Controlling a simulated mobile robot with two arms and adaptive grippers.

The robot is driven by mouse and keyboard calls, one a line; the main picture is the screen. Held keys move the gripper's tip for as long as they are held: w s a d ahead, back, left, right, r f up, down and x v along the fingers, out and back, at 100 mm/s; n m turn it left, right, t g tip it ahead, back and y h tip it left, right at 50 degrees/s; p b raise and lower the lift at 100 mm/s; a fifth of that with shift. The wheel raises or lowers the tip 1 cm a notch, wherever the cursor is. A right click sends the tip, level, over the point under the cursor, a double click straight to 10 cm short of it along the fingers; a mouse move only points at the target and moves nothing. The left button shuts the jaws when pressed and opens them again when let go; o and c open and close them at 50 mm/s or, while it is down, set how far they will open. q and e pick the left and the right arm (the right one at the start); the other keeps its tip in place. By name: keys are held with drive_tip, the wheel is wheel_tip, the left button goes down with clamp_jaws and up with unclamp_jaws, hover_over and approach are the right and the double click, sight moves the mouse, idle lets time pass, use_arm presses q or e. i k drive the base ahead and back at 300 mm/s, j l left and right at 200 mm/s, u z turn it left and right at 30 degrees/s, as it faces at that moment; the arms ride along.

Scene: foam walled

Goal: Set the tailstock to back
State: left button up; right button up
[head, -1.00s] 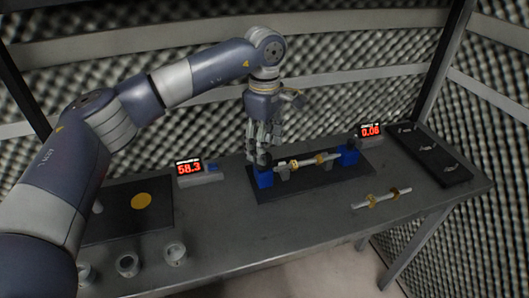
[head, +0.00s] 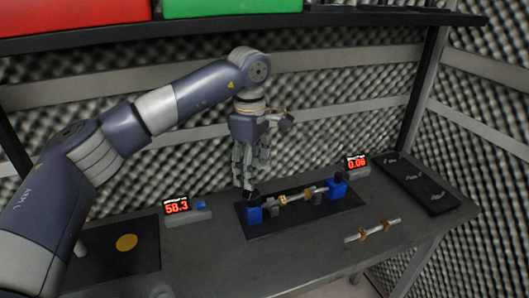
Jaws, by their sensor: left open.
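A fixture on a black base plate (head: 300,217) holds two blue blocks, the left one (head: 254,215) and the right one (head: 337,188). A metal shaft with brass-coloured collars (head: 283,200) lies between them. A dark knob or lever (head: 252,197) sits on top of the left block. I cannot tell for sure which block is the tailstock. My left gripper (head: 248,183) points down, open, right above the left block and close to the dark knob. Its fingers partly overlap the knob, so contact is unclear. My right gripper is not in view.
Displays reading 58.3 (head: 177,206) and 0.06 (head: 356,162) flank the fixture. A second collared shaft (head: 373,231) lies in front right. A black tray (head: 419,184) is at the right, a dark mat with a yellow disc (head: 126,242) at the left. Red (head: 75,14) and green (head: 232,7) bins sit overhead.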

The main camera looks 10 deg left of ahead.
sight(335, 187)
drive_tip(key=k+l, duration=0.85)
